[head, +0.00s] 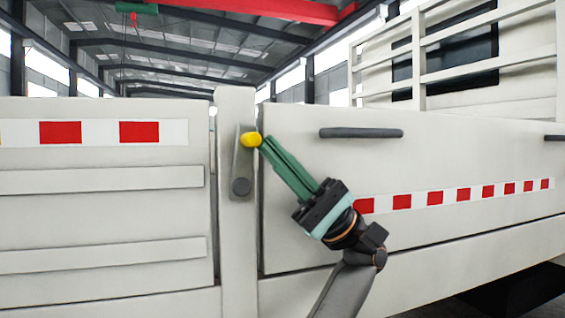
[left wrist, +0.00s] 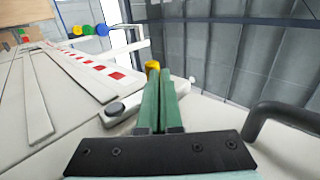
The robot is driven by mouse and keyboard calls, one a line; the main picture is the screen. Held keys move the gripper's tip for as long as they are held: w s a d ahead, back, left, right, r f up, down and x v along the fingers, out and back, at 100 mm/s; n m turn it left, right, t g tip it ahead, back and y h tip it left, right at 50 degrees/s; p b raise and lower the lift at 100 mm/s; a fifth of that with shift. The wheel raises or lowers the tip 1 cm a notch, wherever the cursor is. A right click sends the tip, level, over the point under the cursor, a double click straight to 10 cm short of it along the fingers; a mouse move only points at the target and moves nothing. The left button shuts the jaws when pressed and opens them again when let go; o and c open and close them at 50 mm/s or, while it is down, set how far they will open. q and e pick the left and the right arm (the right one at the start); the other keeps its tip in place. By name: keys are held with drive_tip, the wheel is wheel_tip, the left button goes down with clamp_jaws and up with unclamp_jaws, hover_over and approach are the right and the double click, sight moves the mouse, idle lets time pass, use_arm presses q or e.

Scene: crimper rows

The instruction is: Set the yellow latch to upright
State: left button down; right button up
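The yellow latch is a grey lever (head: 239,160) on the pale post, with a round dark pivot at its lower end and a yellow knob (head: 250,139) at its upper end. The lever stands close to upright. My left gripper (head: 264,143) has its green fingers together, with their tips at the right side of the knob. I cannot tell whether they touch it. In the left wrist view the yellow knob (left wrist: 152,67) shows just beyond the fingertips, partly hidden by them. My right gripper is not in view.
The pale truck side panel (head: 300,235) lies behind my left gripper. A dark handle bar (head: 361,133) sticks out to the right of the latch. In the left wrist view, blue (left wrist: 102,30), green (left wrist: 88,31) and yellow (left wrist: 77,30) knobs show farther along.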

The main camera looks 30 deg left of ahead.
use_arm(q)
drive_tip(key=shift+s+a+r, duration=0.15)
drive_tip(key=shift+s+r, duration=0.05)
drive_tip(key=shift+r, duration=0.05)
drive_tip(key=shift+a+r, duration=0.1)
drive_tip(key=shift+r, duration=0.05)
idle(0.5)
drive_tip(key=p+v, duration=0.1)
drive_tip(key=v, duration=1.2)
drive_tip(key=shift+s, duration=0.15)
idle(0.3)
